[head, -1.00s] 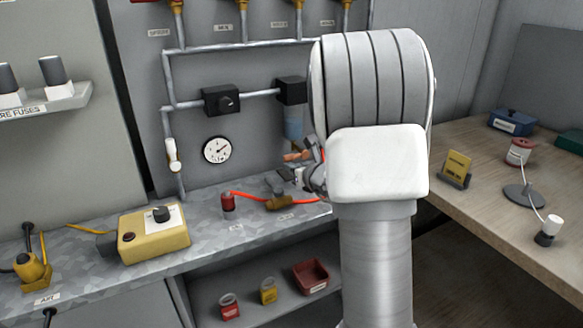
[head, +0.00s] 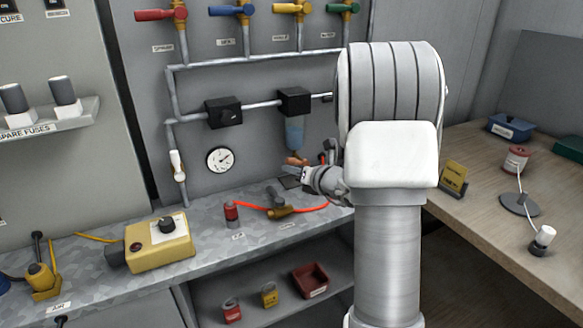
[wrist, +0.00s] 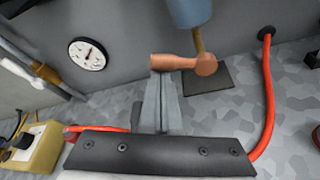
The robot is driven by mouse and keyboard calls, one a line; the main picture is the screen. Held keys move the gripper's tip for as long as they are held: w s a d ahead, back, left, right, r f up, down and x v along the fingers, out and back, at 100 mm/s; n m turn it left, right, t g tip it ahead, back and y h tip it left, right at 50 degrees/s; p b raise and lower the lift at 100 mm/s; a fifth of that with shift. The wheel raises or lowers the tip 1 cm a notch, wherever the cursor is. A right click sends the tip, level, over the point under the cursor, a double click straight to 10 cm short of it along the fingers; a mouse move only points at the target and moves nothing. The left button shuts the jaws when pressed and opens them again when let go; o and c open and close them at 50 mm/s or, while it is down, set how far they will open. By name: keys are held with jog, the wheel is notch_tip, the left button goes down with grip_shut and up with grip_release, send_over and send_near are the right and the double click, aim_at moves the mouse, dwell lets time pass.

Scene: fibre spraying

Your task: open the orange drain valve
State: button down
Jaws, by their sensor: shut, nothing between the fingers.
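The orange drain valve handle (wrist: 174,61) is in the wrist view, a short lever lying sideways with its round hub (wrist: 206,65) at the right end. It sits on a brass stem under the blue filter bowl (wrist: 190,12). In the head view the handle (head: 297,161) shows small below the bowl (head: 295,132). My gripper (wrist: 162,74) is shut and empty. Its fingertips overlap the lower edge of the handle's left, free end in the wrist view; I cannot tell whether they touch. In the head view my gripper (head: 290,171) is just below the handle, partly hidden by my arm.
A dark square plate (wrist: 208,80) lies on the metal bench under the valve. A red hose (wrist: 268,95) curves along the right. A gauge (head: 220,160) is on the back panel. A yellow control box (head: 158,243) stands at left. A wooden table (head: 470,205) is at right.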

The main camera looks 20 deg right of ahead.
jog(key=r+m+y+p, duration=0.1)
jog(key=p, duration=0.1)
jog(key=d+r+m+p, duration=0.1)
jog(key=m+p, duration=0.1)
jog(key=shift+r+m+t+y, duration=0.25)
jog(key=shift+m+t+y, duration=0.05)
jog(key=shift+y, duration=0.1)
jog(key=m+p, duration=0.2)
jog(key=d+r+m+t+y+p, duration=0.1)
jog(key=m+p, duration=0.1)
jog(key=p, duration=0.1)
jog(key=shift+d+r+y, duration=0.1)
jog(key=shift+d+y, duration=0.05)
jog(key=shift+y, duration=0.15)
